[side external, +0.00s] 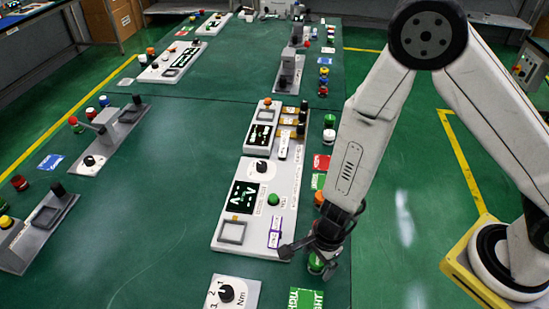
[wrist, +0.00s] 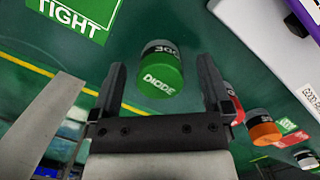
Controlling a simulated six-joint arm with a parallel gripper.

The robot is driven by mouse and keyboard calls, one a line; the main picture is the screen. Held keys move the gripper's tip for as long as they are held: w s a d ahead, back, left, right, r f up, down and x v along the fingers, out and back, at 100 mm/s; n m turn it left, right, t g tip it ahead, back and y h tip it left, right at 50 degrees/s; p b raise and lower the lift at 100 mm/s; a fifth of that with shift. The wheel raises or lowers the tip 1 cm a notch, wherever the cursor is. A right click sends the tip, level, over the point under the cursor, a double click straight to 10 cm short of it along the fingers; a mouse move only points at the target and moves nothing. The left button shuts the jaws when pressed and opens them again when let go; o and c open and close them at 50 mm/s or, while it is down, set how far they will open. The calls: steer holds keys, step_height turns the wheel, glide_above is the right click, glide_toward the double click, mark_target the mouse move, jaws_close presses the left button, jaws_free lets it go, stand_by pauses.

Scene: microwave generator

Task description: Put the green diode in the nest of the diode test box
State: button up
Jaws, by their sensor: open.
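The green diode (wrist: 162,84) is a short cylinder with a green, lettered face and a dark and grey far end. In the wrist view it lies between the two fingers of my gripper (wrist: 163,80), with a gap on each side. My gripper is open and holds nothing. In the side view my gripper (side external: 307,260) is low over the table edge, and the diode (side external: 316,264) is partly hidden by it. A white box (side external: 225,208) with a screen, a knob and a square grey nest (side external: 233,232) stands left of my gripper; its lettering is too small to confirm it is the diode test box.
A green card (side external: 306,299) and a white knob box (side external: 234,292) lie near the front. An orange-topped part (wrist: 265,128) and other coloured parts line the right table edge. More boxes stand further back. The table's middle is clear.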

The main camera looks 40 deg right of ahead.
mark_target(318, 259)
stand_by(0.4)
jaws_close()
steer(key=shift+r, duration=0.45)
stand_by(0.3)
steer(key=shift+r, duration=4.5)
